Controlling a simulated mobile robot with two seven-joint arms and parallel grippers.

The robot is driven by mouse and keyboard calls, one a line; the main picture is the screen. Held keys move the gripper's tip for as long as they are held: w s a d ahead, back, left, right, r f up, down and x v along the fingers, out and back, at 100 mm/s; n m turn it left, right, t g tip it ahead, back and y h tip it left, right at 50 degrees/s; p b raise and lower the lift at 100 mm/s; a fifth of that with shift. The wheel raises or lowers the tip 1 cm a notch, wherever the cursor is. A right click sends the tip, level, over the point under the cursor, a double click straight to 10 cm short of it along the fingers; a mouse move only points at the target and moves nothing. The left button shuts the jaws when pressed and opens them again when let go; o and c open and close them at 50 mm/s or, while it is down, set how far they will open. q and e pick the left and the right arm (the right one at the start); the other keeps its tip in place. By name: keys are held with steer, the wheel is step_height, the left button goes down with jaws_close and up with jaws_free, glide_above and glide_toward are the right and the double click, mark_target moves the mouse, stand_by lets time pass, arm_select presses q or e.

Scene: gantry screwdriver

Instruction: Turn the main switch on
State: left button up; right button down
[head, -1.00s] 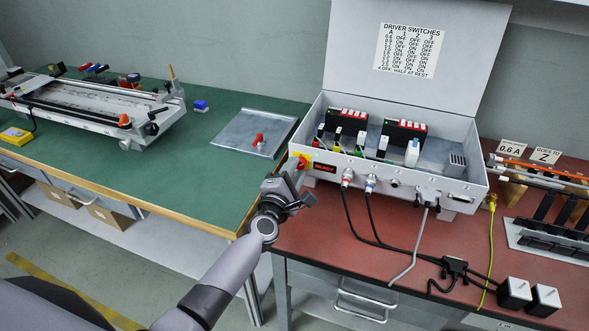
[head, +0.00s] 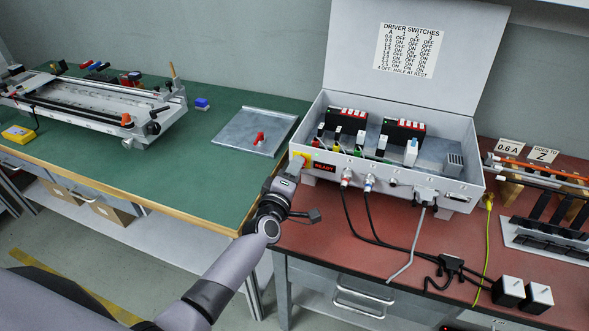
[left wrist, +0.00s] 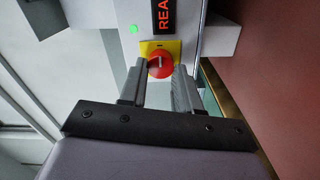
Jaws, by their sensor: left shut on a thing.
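The main switch is a red rotary knob (left wrist: 160,66) on a yellow plate (left wrist: 148,48), at the left end of the driver box's front panel. A white mark shows on the knob. The yellow plate also shows in the head view (head: 301,157), where my gripper hides most of the knob. My left gripper (head: 293,168) is at that panel corner. In the left wrist view its two fingers (left wrist: 159,80) lie on either side of the knob, shut on it. A green light (left wrist: 132,29) glows on the panel near the plate. My right gripper is not in view.
The open grey driver box (head: 470,186) stands on the red bench. A lit red-lettered display (head: 325,167) is right of the switch. Cables hang from its front over the bench. A metal plate with a red part (head: 258,138) lies on the green bench at left.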

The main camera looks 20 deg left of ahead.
arm_select(q)
steer(key=shift+f, duration=0.1)
stand_by(0.3)
steer(key=o, duration=1.1)
steer(key=shift+c, duration=0.2)
steer(key=shift+s, duration=0.15)
steer(key=shift+s+a+p, duration=0.15)
steer(key=shift+s+p, duration=0.35)
steer(key=shift+s, duration=3)
